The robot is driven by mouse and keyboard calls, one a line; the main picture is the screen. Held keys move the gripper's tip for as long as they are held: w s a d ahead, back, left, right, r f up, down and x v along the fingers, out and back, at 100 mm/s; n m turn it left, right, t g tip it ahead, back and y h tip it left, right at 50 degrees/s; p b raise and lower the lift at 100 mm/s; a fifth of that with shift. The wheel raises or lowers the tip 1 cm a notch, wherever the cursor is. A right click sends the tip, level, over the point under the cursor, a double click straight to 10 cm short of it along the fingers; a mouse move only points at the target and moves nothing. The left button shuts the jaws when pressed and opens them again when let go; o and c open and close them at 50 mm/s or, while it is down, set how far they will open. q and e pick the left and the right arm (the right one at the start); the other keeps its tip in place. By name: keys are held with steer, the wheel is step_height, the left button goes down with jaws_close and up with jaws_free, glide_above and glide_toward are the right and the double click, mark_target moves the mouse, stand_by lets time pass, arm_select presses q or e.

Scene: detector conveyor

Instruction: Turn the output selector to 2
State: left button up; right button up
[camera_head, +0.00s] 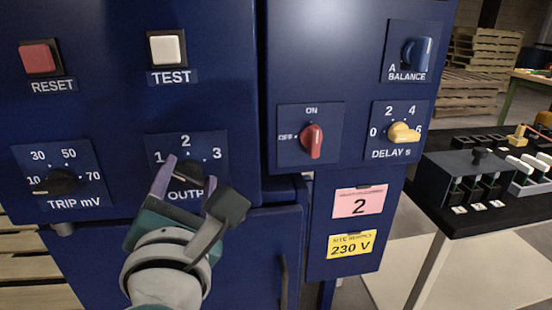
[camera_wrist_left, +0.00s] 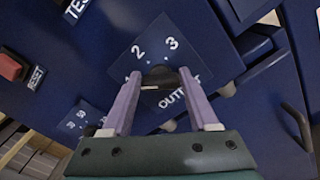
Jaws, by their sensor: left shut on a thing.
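The output selector is a black knob (camera_head: 190,171) on a dark blue plate marked 1, 2 and 3, on the left cabinet face. My left gripper (camera_head: 187,180) is shut on this knob and covers part of the OUTPUT label in the head view. In the left wrist view, the two purple fingers (camera_wrist_left: 158,86) lie on either side of the black knob (camera_wrist_left: 160,74). A small white mark shows at the knob's lower left. I cannot tell for sure which number the knob points to. My right gripper is not in view.
The TRIP mV knob (camera_head: 60,182) is to the left. The RESET (camera_head: 38,58) and TEST (camera_head: 167,47) buttons are above. The red OFF/ON switch (camera_head: 312,141), yellow DELAY knob (camera_head: 403,132) and blue BALANCE knob (camera_head: 416,53) are on the right panel.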

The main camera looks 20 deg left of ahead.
arm_select(q)
steer(key=m+p, duration=0.2)
steer(key=m, duration=0.3)
steer(key=m+p, duration=0.1)
steer(key=m, duration=0.1)
steer(key=m+p, duration=0.1)
steer(key=m, duration=0.2)
steer(key=shift+d+f, duration=0.1)
steer(key=shift+f, duration=0.1)
steer(key=shift+m, duration=0.3)
steer(key=o, duration=1.4)
